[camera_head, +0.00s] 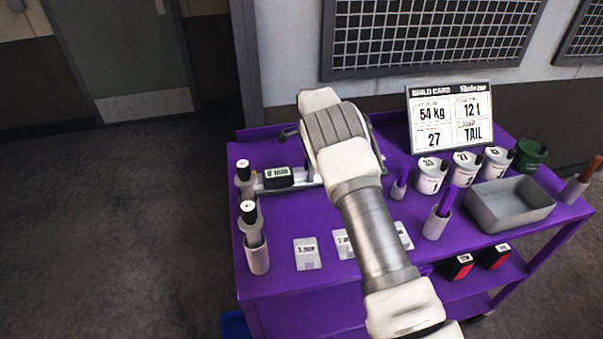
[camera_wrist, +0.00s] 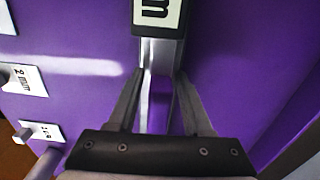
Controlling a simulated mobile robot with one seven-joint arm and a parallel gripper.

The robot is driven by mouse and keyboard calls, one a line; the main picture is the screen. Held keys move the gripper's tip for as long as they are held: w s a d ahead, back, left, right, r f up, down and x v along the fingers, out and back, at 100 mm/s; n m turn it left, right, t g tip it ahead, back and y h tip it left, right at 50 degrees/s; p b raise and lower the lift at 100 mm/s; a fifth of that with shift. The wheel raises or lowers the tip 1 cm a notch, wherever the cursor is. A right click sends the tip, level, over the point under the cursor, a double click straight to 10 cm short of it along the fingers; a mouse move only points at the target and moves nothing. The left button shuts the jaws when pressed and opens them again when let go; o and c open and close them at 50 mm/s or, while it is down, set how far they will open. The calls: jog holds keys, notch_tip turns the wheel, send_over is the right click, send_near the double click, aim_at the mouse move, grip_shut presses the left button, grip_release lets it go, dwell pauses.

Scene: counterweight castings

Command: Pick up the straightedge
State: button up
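The straightedge looks to be the long pale metal bar (camera_head: 259,186) at the back left of the purple cart top, with a black block (camera_head: 278,177) labelled in mm on it. My gripper is over the bar's right part in the head view, where my wrist hides the fingers. In the wrist view the bar (camera_wrist: 159,52) runs up the picture to the black block (camera_wrist: 157,16). My gripper's fingertips (camera_wrist: 160,76) are on either side of the bar, close to its edges. Whether they touch it I cannot tell.
A purple-handled tool (camera_head: 446,200) stands in a holder.

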grip_shut()
jog(key=shift+r, duration=0.15)
dwell(1.0)
